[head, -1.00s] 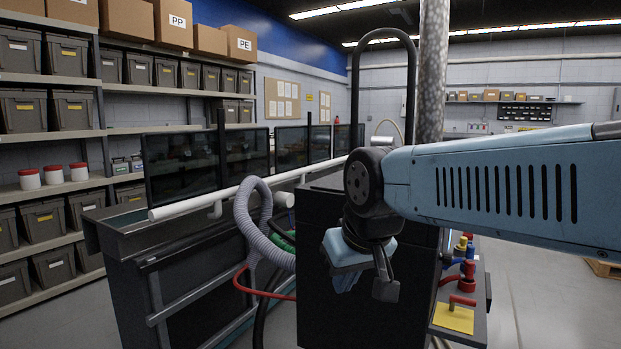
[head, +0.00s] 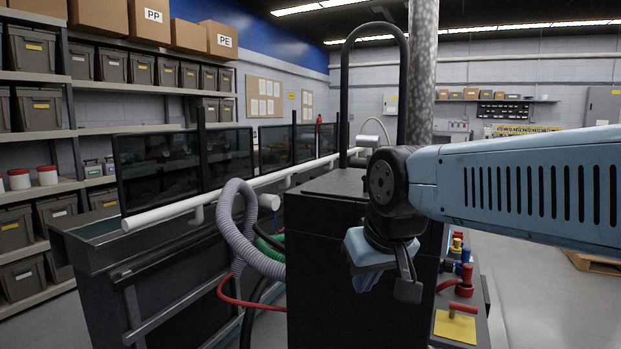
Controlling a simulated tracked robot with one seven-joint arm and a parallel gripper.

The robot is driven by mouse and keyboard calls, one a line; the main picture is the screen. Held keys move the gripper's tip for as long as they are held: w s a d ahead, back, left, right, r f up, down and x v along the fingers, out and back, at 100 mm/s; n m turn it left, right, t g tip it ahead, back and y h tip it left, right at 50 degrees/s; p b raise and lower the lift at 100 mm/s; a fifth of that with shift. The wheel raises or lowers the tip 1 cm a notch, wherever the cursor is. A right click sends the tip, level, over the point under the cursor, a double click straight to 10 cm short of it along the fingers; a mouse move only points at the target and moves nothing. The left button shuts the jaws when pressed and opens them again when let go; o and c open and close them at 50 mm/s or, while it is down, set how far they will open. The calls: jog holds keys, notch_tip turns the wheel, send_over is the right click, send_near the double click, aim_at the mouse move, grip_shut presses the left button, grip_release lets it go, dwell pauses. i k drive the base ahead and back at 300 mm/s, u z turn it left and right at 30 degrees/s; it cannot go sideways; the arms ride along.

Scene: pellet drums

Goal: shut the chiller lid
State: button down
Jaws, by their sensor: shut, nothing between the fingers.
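A black cabinet (head: 322,262) stands upright in the middle of the head view, probably the chiller. Its flat dark top (head: 335,183) shows to the left of my arm. I cannot make out a separate lid or tell whether one is open; my arm covers the right part of the top. My gripper (head: 408,290) hangs in front of the cabinet's upper right side, below the top's level, pointing down. It is shut and empty. I cannot tell whether it touches the cabinet.
A grey corrugated hose (head: 243,240) and a red hose (head: 238,302) run left of the cabinet. A long dark trough (head: 130,260) with clear panels stands further left. A bench with coloured valves (head: 463,290) is at the right. A black arched pipe (head: 345,90) rises behind. Floor at far right is open.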

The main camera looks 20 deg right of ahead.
aim_at(335, 186)
jog(key=z, duration=0.2)
jog(key=i, duration=0.85)
jog(key=u, duration=0.5)
